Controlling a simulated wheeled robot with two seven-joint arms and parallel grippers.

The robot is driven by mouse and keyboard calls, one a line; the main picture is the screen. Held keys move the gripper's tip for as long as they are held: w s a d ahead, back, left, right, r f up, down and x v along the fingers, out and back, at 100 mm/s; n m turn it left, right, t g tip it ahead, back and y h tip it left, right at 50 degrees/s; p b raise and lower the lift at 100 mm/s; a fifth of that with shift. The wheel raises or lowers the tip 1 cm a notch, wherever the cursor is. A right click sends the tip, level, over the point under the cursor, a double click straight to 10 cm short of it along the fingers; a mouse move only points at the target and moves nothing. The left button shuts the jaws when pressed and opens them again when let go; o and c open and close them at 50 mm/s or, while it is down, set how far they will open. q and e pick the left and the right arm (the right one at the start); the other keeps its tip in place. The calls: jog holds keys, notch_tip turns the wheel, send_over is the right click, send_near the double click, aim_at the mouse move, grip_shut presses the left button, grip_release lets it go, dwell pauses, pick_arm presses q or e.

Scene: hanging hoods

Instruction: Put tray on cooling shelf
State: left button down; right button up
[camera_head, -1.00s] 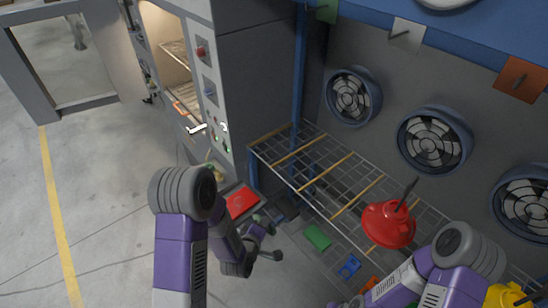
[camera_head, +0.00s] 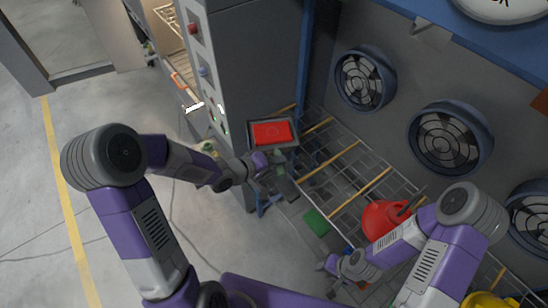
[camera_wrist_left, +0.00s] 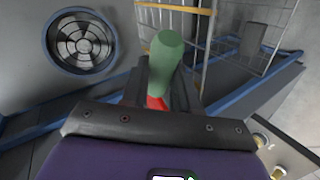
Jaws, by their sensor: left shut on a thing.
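The tray (camera_head: 252,133) is a dark-rimmed rectangle with a red slab in it. In the head view it is raised beside the grey oven cabinet, over the near left end of the cooling shelf, looking roughly level. My left gripper (camera_head: 279,167) is shut on the tray at its near side, by a green handle. The green handle (camera_wrist_left: 166,50) stands up in the left wrist view, with a bit of red below it. The cooling shelf (camera_head: 350,157) is a wire rack with yellow strips along the fan wall. My right gripper (camera_head: 332,266) is low by the shelf's front; its jaws are unclear.
A red funnel-like thing (camera_head: 384,220) stands on the shelf's right part. Round fans (camera_head: 450,138) line the wall behind. The grey oven cabinet (camera_head: 258,70) stands left of the shelf. A green block (camera_head: 316,222) lies below. The shelf's left part looks bare.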

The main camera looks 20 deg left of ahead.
pick_arm(q)
notch_tip(320, 180, down, 9)
jog(key=b, duration=0.2)
jog(key=shift+r, duration=0.1)
jog(key=c, duration=0.8)
grip_release()
jog(key=shift+s, duration=0.1)
jog(key=shift+c, duration=0.2)
